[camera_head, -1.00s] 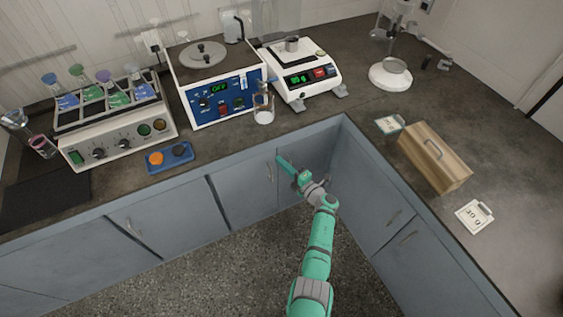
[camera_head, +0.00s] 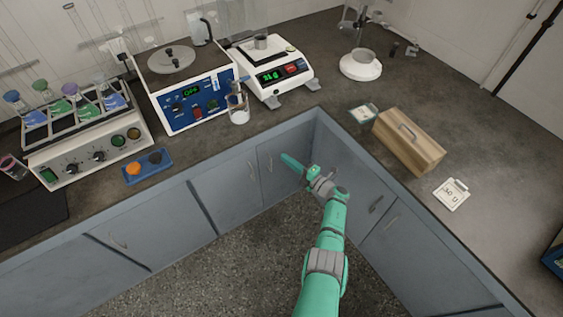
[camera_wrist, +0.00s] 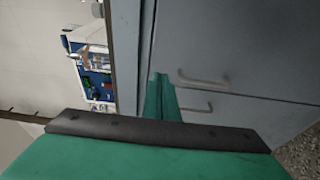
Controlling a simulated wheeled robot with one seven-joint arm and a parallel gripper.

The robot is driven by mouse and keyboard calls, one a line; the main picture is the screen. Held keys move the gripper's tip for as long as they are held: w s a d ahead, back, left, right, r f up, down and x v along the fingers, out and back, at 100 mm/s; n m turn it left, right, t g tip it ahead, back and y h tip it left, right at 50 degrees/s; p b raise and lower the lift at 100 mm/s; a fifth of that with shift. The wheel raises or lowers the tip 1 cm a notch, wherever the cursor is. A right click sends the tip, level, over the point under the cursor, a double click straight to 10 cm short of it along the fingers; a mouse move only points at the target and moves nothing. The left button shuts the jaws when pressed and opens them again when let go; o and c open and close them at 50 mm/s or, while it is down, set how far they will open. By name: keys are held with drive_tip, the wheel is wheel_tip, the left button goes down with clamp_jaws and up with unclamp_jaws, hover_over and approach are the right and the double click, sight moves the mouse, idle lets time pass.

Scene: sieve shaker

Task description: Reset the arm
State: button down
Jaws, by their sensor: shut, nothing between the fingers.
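My gripper (camera_head: 287,159) is the teal end of my arm, held in front of the grey cabinet doors below the counter edge, in the inner corner. It is shut and empty. In the wrist view its fingers (camera_wrist: 160,82) show closed together in front of a cabinet door with metal handles. My arm reaches up from the bottom of the head view, bent at the wrist, touching nothing that I can see.
The dark counter (camera_head: 400,90) runs along the back and right. Open floor (camera_head: 230,270) lies below.

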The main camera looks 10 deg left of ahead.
drive_tip(key=shift+w+d, duration=0.1)
drive_tip(key=shift+d, duration=0.25)
drive_tip(key=s+a+f+m+t+h, duration=0.1)
drive_tip(key=s+a+f+m+t, duration=0.15)
drive_tip(key=s, duration=0.25)
drive_tip(key=s+a+f+m+t+h, duration=0.1)
drive_tip(key=s+a+f+m+t, duration=0.1)
drive_tip(key=s+a+m, duration=0.25)
drive_tip(key=s+d+r+m+t+h, duration=0.1)
drive_tip(key=s+m+t+h, duration=0.2)
drive_tip(key=s+m+h, duration=1)
drive_tip(key=s+d+r+m+y, duration=0.1)
drive_tip(key=s+d+r, duration=0.15)
drive_tip(key=s, duration=0.55)
drive_tip(key=s+d+r+m, duration=0.1)
drive_tip(key=s+r, duration=0.2)
drive_tip(key=s, duration=0.4)
drive_tip(key=s+d+r+m+y, duration=0.1)
drive_tip(key=s+d+r+m, duration=0.15)
drive_tip(key=s, duration=0.55)
drive_tip(key=s+d+r+m+g+h, duration=0.1)
drive_tip(key=s+d+r+m+g, duration=0.2)
drive_tip(key=s+r, duration=0.8)
wheel_tip(320, 180, up, 3)
drive_tip(key=shift+d+f+m, duration=0.15)
drive_tip(key=shift+f+m, duration=0.05)
drive_tip(key=shift+m, duration=0.25)
drive_tip(key=shift+w, duration=0.15)
